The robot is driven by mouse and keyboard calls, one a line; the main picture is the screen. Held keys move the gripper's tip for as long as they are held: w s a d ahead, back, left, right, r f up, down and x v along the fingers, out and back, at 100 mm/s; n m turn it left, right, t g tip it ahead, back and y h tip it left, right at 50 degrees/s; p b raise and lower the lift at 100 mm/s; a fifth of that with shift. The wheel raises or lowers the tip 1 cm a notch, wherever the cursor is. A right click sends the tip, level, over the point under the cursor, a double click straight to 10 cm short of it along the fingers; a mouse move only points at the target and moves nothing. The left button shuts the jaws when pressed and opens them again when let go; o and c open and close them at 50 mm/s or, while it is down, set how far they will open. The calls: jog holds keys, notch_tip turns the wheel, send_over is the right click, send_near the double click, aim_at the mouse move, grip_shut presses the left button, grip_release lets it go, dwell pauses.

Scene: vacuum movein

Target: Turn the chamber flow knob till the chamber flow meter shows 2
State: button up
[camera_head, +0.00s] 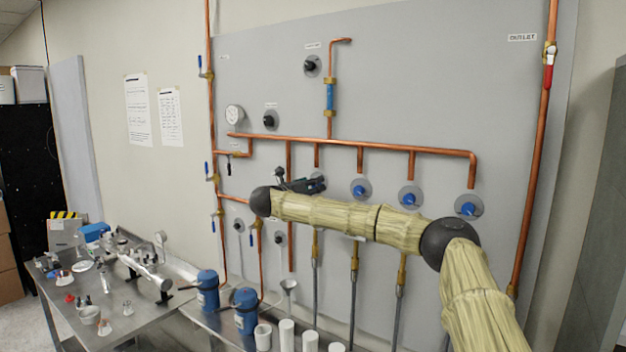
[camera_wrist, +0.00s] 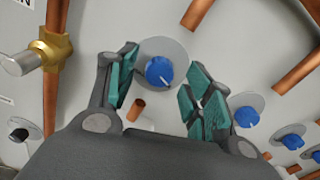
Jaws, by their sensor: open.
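My gripper (camera_head: 303,186) is at the wall panel, at the left end of a row of blue knobs. In the wrist view my gripper (camera_wrist: 163,82) is open, its green-padded fingers either side of a blue knob (camera_wrist: 159,71) on a round grey plate. The knob has a white mark toward its lower right; I see no grip on it. In the head view, a black knob (camera_head: 310,66) sits beside a blue tube-like fitting (camera_head: 330,96), and another black knob (camera_head: 270,120) is near a round white gauge (camera_head: 235,115). Labels and readings are too small to read, so I cannot tell which is the chamber flow knob.
Copper pipes (camera_head: 350,142) cross the grey panel (camera_head: 430,80) close to my arm. More blue knobs (camera_head: 360,189) lie to the right. A red-handled valve (camera_head: 549,68) is at the far right. A cluttered metal bench (camera_head: 105,325) and blue canisters (camera_head: 246,310) stand below.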

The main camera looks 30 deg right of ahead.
jog(key=shift+w+d, duration=0.3)
jog(key=shift+d, duration=0.35)
jog(key=c, duration=1)
jog(key=shift+f+b, duration=0.15)
jog(key=shift+b, duration=0.25)
